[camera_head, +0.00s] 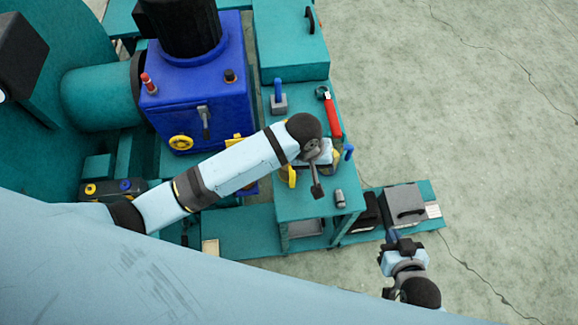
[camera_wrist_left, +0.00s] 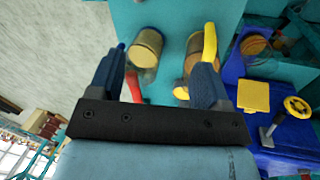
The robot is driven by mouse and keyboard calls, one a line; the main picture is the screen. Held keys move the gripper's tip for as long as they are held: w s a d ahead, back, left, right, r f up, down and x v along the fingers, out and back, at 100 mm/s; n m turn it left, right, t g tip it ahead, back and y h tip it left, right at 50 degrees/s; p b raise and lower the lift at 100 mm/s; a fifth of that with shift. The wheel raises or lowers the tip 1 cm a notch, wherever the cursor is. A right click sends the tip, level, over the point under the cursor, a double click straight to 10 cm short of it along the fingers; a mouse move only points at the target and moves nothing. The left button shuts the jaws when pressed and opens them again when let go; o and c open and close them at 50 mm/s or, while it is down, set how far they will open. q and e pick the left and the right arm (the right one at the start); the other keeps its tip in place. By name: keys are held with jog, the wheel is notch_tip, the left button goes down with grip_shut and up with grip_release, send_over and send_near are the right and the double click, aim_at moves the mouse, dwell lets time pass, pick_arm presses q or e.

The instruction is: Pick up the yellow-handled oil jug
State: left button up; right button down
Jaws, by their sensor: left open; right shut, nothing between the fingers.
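The oil jug with the yellow handle (camera_head: 292,176) stands on the teal cart, partly hidden by my left arm in the head view. In the left wrist view its yellow handle (camera_wrist_left: 210,42) rises just beyond the right-hand finger, which covers part of the jug. A second jug (camera_wrist_left: 146,45) with a blue handle stands beyond the left-hand finger; its blue handle (camera_head: 348,152) also shows in the head view. My left gripper (camera_wrist_left: 160,62) is open and empty, above the cart. Contact with the yellow handle cannot be told. My right gripper (camera_head: 392,238) is shut and empty at lower right.
The teal cart (camera_head: 295,205) also carries a red-handled tool (camera_head: 331,115), a blue-handled item (camera_head: 279,100) and a small grey cylinder (camera_head: 339,198). A blue machine housing (camera_head: 205,105) stands to the left. A grey case (camera_head: 402,203) lies on a low teal platform. Floor at right is clear.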

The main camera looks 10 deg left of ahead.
aim_at(292, 171)
pick_arm(q)
jog(key=w+a+r+n+g+y, duration=0.2)
jog(key=w+a+r+y, duration=0.1)
jog(key=r+y, duration=0.1)
jog(key=shift+s+a+f, duration=0.25)
jog(key=shift+a+f, duration=0.25)
jog(key=shift+f, duration=1.7)
jog(key=shift+s+a+f, duration=0.2)
jog(key=shift+a+f, duration=0.35)
jog(key=shift+f, duration=1.6)
jog(key=shift+s+a+f, duration=0.25)
jog(key=shift+a+f, duration=0.25)
jog(key=shift+f, duration=1.7)
grip_shut()
